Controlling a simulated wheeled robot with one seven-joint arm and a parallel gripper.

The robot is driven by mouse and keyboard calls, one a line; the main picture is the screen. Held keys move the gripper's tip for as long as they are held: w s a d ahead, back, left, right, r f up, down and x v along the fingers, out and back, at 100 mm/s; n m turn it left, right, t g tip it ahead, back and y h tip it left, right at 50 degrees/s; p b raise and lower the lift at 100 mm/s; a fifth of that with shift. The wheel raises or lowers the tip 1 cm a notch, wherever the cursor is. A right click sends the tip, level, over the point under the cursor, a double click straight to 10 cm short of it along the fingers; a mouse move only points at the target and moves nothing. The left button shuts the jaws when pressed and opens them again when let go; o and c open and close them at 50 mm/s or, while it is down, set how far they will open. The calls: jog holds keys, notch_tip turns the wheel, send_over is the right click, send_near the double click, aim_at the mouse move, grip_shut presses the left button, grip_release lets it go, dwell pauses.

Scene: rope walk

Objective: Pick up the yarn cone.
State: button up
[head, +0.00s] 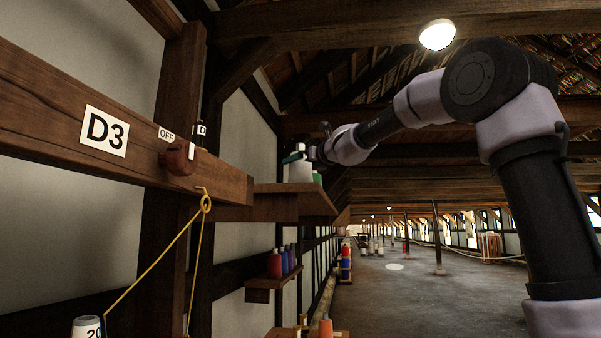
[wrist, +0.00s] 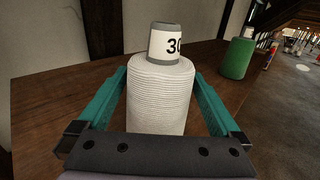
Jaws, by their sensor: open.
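The white yarn cone (wrist: 160,92) stands upright on a brown wooden shelf (wrist: 50,115) in the wrist view. My gripper (wrist: 160,105) is open, with one green finger on each side of the cone. A gap shows between each finger and the yarn. In the head view the white cone (head: 299,170) is on the raised shelf (head: 285,205) at the wall, partly hidden by my gripper (head: 297,157).
A green cone (wrist: 237,57) stands on the same shelf, behind and to the right. Several red and blue cones (head: 282,263) sit on a lower shelf. A yellow rope (head: 155,260) hangs from the beam marked D3 (head: 60,105). The floor (head: 420,295) to the right is open.

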jog(key=c, duration=1.3)
jog(key=shift+o, duration=0.2)
jog(key=shift+r, duration=0.15)
